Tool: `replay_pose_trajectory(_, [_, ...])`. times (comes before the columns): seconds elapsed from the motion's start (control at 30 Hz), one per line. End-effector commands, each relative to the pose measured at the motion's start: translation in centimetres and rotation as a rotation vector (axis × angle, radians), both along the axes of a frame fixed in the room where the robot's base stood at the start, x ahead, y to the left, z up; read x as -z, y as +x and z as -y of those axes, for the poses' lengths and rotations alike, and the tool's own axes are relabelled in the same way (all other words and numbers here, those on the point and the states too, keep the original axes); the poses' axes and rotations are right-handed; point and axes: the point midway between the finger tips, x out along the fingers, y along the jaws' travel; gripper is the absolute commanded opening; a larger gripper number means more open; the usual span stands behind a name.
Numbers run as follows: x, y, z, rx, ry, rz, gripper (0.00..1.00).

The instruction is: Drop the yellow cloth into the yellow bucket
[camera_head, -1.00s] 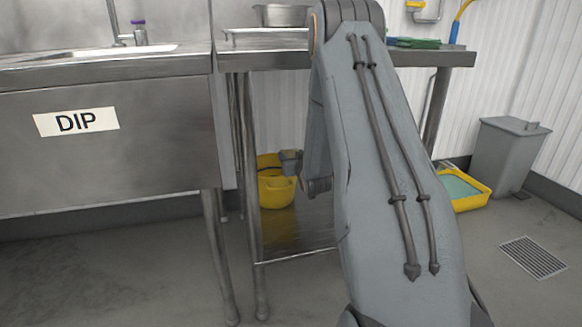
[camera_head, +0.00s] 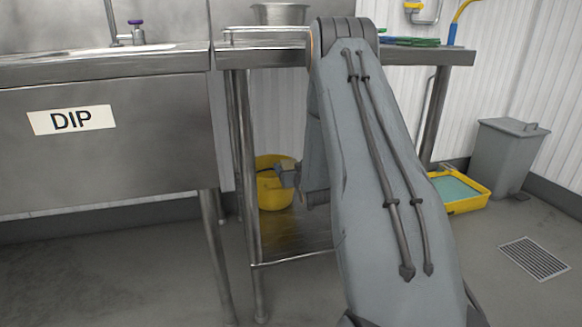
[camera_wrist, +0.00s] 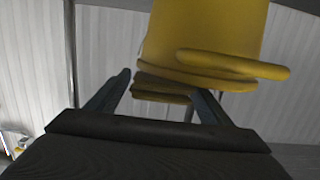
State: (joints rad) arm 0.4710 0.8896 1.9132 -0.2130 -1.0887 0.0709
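The yellow bucket (camera_head: 275,193) stands on the low steel shelf under the table, partly hidden by my arm and gripper. It also fills the upper middle of the wrist view (camera_wrist: 205,30), upside down there, with its rim toward the picture's middle. My gripper (camera_head: 282,172) is close at the bucket's upper right part. In the wrist view, a dark yellow folded layer, which looks like the yellow cloth (camera_wrist: 160,97), spans between my two fingers, near the bucket's rim. I cannot see the cloth in the head view, nor whether it touches the bucket.
The steel table (camera_head: 445,56) is above the bucket, with a metal pot (camera_head: 280,14) and green items (camera_head: 410,41) on it. Its legs flank the shelf (camera_head: 290,240). A sink unit (camera_head: 60,150) is left; a yellow tray (camera_head: 468,204) and grey bin (camera_head: 508,160) are right.

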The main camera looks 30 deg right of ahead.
Motion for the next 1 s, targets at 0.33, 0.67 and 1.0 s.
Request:
replay_pose_trajectory(0.33, [-0.6, 0.0, 0.0, 0.000, 0.000, 0.001, 0.73])
replay_pose_trajectory(0.67, [-1.9, -5.3, -1.5, 0.000, 0.001, -0.003, 0.73])
replay_pose_trajectory(1.0, [-2.7, -10.5, -3.0, 0.001, 0.000, 0.000, 0.73])
